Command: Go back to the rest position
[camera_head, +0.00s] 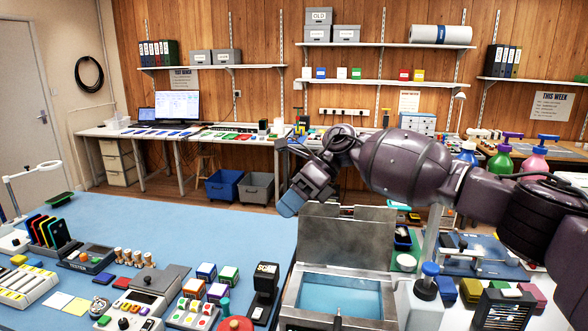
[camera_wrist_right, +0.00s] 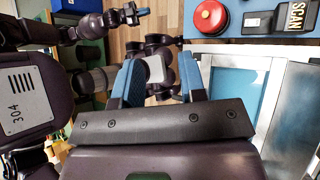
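My right arm reaches in from the right in the head view. Its gripper (camera_head: 296,203) hangs above the floor gap, behind and left of the raised lid of a metal box (camera_head: 345,240). In the right wrist view the two blue fingers of this gripper (camera_wrist_right: 160,80) stand apart with nothing held between them. Parts of my own body show below and beyond the gap. What looks like my left gripper (camera_wrist_right: 135,14) is small at the top of the wrist view, its opening too small to tell. It is not in the head view.
A blue-topped table (camera_head: 190,225) with testers, phones and coloured blocks stands at front left. A red button (camera_wrist_right: 210,17) and a SCAN device (camera_head: 264,285) are near the metal box. Pump bottles (camera_head: 500,162) stand at right, beyond the arm.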

